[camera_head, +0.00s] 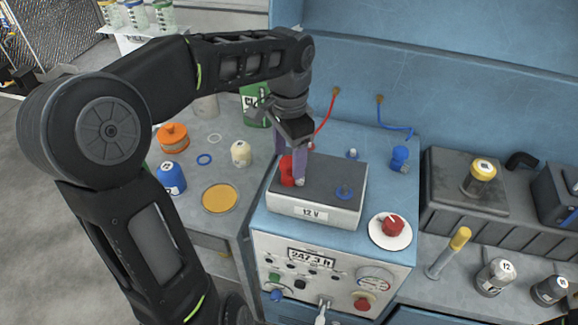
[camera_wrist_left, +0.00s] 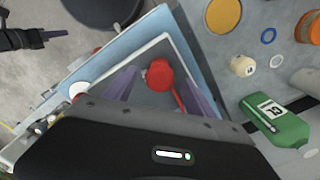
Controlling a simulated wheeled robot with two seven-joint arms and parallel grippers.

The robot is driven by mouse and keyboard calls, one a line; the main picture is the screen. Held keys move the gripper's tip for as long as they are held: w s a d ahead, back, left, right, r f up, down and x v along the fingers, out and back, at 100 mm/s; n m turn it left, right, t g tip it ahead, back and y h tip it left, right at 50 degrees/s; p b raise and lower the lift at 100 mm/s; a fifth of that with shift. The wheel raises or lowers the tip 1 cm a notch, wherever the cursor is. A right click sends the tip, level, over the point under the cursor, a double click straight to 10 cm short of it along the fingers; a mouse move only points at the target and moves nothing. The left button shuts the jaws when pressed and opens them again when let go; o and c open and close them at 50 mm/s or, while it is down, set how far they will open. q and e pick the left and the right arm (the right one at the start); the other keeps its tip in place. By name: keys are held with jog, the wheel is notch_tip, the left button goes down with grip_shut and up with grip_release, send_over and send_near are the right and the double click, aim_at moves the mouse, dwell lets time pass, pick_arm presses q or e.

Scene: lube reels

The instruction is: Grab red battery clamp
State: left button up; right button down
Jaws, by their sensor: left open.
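The red battery clamp (camera_head: 286,172) sits on the left part of the grey battery top, with its red cable (camera_head: 324,124) rising behind. In the left wrist view the red clamp (camera_wrist_left: 159,75) shows its round top between two purple fingers. My left gripper (camera_head: 293,172) points down over the battery (camera_head: 318,190) with its fingers apart around the clamp; contact cannot be told. Its fingers also show in the left wrist view (camera_wrist_left: 160,96). What looks like my right gripper (camera_wrist_left: 52,36) is at the top left of the left wrist view, too small to read.
A blue clamp (camera_head: 399,158) stands behind the battery to the right.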

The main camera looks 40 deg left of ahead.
aim_at(289, 171)
pick_arm(q)
notch_tip(289, 171, down, 5)
jog(key=shift+r+p, duration=0.1)
jog(key=shift+p, duration=0.4)
grip_shut()
dwell(0.8)
